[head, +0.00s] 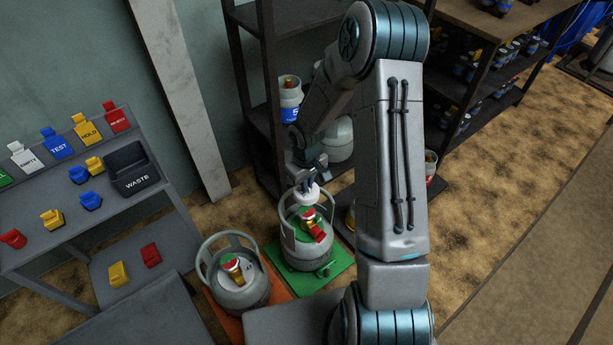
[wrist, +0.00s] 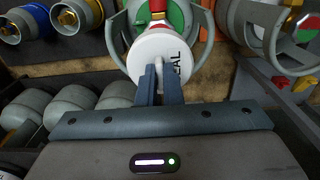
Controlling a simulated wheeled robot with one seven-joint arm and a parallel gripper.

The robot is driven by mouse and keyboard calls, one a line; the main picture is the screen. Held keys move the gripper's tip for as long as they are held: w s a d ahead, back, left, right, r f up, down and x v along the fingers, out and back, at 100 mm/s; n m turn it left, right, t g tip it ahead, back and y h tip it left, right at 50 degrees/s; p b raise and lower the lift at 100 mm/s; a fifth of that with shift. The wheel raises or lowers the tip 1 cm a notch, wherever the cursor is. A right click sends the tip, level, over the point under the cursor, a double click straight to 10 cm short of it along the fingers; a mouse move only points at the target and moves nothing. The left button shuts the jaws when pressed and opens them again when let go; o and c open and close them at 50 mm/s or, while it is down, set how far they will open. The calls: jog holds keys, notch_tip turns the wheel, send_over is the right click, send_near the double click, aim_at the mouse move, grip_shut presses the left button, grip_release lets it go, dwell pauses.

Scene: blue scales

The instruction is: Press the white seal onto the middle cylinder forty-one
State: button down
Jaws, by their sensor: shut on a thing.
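My gripper (wrist: 161,82) is shut on the white seal (wrist: 166,54), a round cap with "SEAL" lettering partly showing. In the head view my gripper (head: 307,182) points down and the seal (head: 305,196) shows at the collar of a grey cylinder (head: 306,252) on a green mat (head: 336,262). This cylinder has a green top and a red-and-gold valve (head: 313,223). The seal is close to the valve; I cannot tell whether they touch. In the wrist view the seal covers part of the valve (wrist: 158,14). I cannot read any number forty-one.
Another grey cylinder (head: 241,292) stands on an orange mat (head: 282,281) to the left. A grey tag shelf (head: 75,225) with a black waste bin (head: 131,167) is at the left. Dark racks (head: 263,100) stand behind. My arm hides the area to the right of the green mat.

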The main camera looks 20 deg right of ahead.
dwell(0.4)
jog(key=b, duration=0.6)
send_over(307, 211)
jog(key=shift+f, duration=4.2)
jog(key=shift+s+f+b, duration=0.1)
jog(key=shift+f+b, duration=1.3)
jog(key=shift+f, duration=0.3)
jog(key=c, duration=1.5)
grip_release()
jog(key=shift+r, duration=0.1)
jog(key=shift+r, duration=0.1)
notch_tip(307, 211, up, 14)
jog(key=p, duration=0.5)
jog(key=s+r+m+t+p, duration=0.1)
jog(key=s+r+p, duration=0.5)
jog(key=r, duration=1)
jog(key=s+r+m+t+p, duration=0.1)
jog(key=s+r+m+p, duration=0.1)
jog(key=s+r+p, duration=0.5)
jog(key=s+r+m+p, duration=0.1)
jog(key=s+r+p, duration=0.6)
jog(key=r+p, duration=0.7)
notch_tip(307, 211, up, 12)
jog(key=shift+s+a+r+m+t, duration=0.15)
jog(key=shift+m+t, duration=0.25)
